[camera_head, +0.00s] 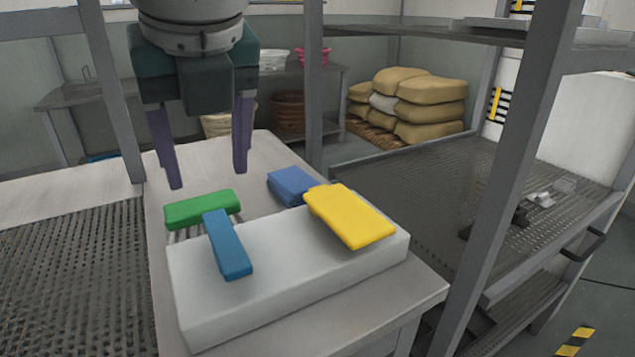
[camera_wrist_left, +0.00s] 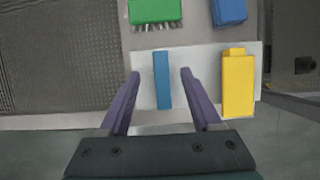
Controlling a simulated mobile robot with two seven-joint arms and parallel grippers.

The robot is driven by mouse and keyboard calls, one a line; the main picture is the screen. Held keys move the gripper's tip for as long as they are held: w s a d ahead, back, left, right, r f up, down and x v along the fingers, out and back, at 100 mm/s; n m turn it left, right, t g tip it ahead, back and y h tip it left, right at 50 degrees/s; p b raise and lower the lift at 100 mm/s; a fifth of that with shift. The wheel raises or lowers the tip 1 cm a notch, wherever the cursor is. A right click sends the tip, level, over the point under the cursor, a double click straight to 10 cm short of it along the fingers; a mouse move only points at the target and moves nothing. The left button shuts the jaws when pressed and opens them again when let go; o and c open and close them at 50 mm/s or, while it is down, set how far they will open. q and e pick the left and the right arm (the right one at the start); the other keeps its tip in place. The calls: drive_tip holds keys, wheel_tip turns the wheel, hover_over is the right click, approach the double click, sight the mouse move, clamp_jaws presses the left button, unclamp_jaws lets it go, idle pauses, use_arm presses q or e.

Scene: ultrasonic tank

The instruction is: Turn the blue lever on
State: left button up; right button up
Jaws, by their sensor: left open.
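The blue lever (camera_head: 230,248) is a flat blue bar on top of a white box (camera_head: 290,265) in the head view, at the box's left part. In the left wrist view the lever (camera_wrist_left: 162,80) shows between the two fingers. My left gripper (camera_head: 209,180) has purple fingers, open and pointing down, with nothing between them in the head view. It hangs above the far side of the box, apart from the lever. My right gripper is in neither view.
A yellow block (camera_head: 350,216) lies on the box's right part. A green brush (camera_head: 202,208) and a blue block (camera_head: 291,186) lie behind the box on the table (camera_head: 420,293). Grey shelf posts (camera_head: 520,160) stand at the right. Stacked sacks (camera_head: 430,105) are at the back.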

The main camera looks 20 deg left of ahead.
sight(215, 215)
use_arm(q)
drive_tip(key=b+x, duration=0.1)
drive_tip(key=x, duration=0.6)
drive_tip(key=shift+f, duration=0.2)
clamp_jaws()
